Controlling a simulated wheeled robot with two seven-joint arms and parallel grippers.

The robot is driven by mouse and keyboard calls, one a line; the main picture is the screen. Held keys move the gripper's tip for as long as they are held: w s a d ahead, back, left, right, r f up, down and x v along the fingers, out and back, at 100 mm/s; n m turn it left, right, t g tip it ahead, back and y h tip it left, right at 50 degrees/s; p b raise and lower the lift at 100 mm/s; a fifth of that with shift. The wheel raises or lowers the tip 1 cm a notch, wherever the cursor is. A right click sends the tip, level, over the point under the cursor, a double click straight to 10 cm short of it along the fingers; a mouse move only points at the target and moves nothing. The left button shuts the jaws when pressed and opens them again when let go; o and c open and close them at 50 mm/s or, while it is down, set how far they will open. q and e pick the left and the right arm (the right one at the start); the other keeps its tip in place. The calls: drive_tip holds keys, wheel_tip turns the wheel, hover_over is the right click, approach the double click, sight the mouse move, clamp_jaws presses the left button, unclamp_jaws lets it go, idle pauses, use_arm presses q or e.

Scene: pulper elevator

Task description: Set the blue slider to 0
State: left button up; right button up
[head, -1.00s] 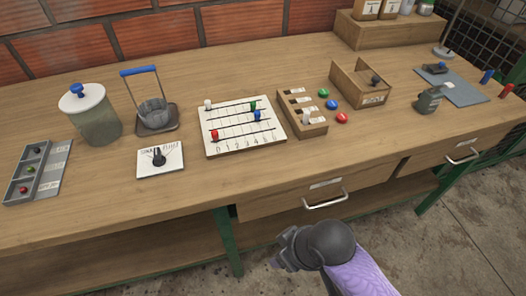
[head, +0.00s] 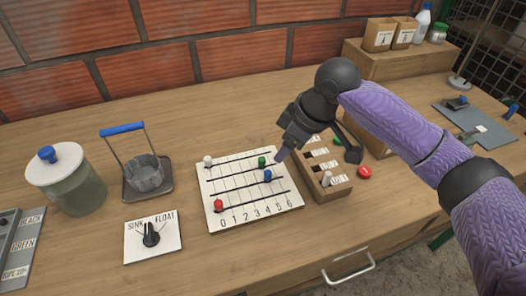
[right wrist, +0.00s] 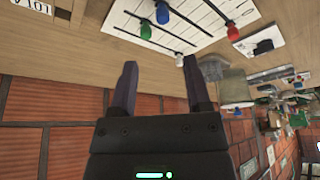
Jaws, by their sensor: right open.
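The blue slider (head: 267,175) stands on a white slider board (head: 240,208) numbered 0 to 6, toward the right end of its rail, roughly at 4 to 5. It also shows in the right wrist view (right wrist: 163,13). The green slider (head: 262,161) is just behind it. The red slider (head: 218,204) and white slider (head: 208,160) are at the 0 end of their rails. My right gripper (head: 284,152) is open and empty, above the board's right edge, apart from the blue slider. In the wrist view its spread fingers (right wrist: 160,75) show before the board. My left gripper is out of view.
A slotted wooden box (head: 330,192) with a white peg stands right of the board. A red button (head: 364,172) lies beyond it. Left are a sink/float dial (head: 135,248), a blue-handled basket (head: 143,175) and a lidded jar (head: 75,192). A brick wall (head: 150,85) is behind.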

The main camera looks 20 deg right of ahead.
sight(269, 173)
drive_tip(key=b+x, duration=0.1)
drive_tip(key=x, duration=0.2)
drive_tip(key=b+x, duration=0.2)
drive_tip(key=x, duration=0.1)
drive_tip(key=b+x, duration=0.1)
drive_tip(key=x, duration=0.2)
drive_tip(key=shift+s+f, duration=0.15)
drive_tip(key=shift+s, duration=0.15)
drive_tip(key=shift+f, duration=0.15)
drive_tip(key=c, duration=0.7)
clamp_jaws()
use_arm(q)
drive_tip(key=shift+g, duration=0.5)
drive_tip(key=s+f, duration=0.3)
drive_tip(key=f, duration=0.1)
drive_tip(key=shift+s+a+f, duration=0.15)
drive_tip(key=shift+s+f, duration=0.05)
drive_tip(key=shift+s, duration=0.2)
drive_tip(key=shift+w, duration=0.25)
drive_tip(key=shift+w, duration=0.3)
